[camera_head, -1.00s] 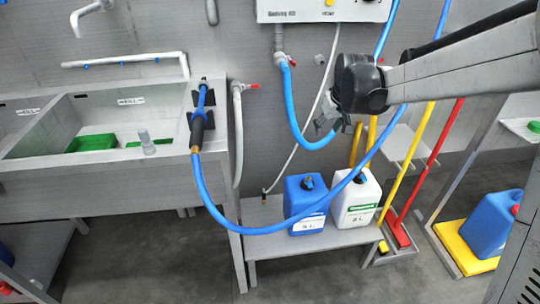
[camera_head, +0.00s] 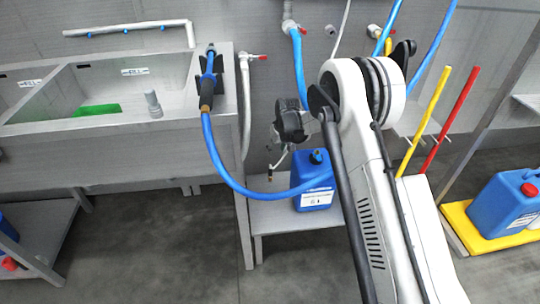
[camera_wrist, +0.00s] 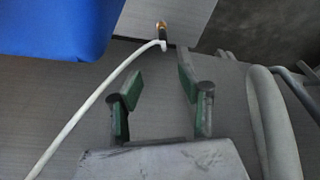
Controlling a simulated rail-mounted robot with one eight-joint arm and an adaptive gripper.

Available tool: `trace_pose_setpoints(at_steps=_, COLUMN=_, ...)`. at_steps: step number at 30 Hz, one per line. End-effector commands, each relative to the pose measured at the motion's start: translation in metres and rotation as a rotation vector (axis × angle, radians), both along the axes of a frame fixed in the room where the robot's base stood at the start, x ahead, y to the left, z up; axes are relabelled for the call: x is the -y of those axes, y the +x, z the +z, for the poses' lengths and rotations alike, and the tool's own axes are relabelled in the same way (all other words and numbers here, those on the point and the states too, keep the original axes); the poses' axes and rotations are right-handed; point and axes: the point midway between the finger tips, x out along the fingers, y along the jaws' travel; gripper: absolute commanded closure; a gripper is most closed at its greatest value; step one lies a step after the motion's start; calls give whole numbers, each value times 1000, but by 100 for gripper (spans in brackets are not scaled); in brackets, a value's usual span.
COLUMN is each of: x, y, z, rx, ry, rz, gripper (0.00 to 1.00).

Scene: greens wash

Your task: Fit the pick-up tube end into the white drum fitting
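The pick-up tube is a thin white hose; its upper part (camera_head: 345,18) shows in the head view. In the wrist view the tube (camera_wrist: 98,95) curves up to a dark end with a brass tip (camera_wrist: 162,27). My gripper (camera_wrist: 160,76) is open, with green-padded fingers, and the tube end lies just beyond the fingertips, not between them. In the head view my gripper (camera_head: 277,146) is small and partly hidden, above the left part of the low bench. The white drum and its fitting are hidden behind my arm in the head view.
A blue drum (camera_head: 314,183) stands on the low bench (camera_head: 275,217), close right of my gripper; its blue side (camera_wrist: 55,25) fills the wrist view's upper left. A blue hose (camera_head: 225,172) loops in front. The sink (camera_head: 100,124) is left. Yellow (camera_head: 425,120) and red poles (camera_head: 452,118) stand right.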

Motion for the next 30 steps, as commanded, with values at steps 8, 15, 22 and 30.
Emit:
trace_pose_setpoints(at_steps=8, x=-6, y=3, z=-26, rx=-6, ry=-2, rz=12, gripper=62)
trace_pose_setpoints(at_steps=15, x=-11, y=11, z=-60, rx=-5, ry=-1, rz=12, gripper=62)
trace_pose_setpoints(at_steps=22, x=-17, y=19, z=-98, rx=-5, ry=-1, rz=11, gripper=62)
trace_pose_setpoints(at_steps=30, x=-23, y=28, z=-135, rx=-5, ry=-1, rz=11, gripper=62)
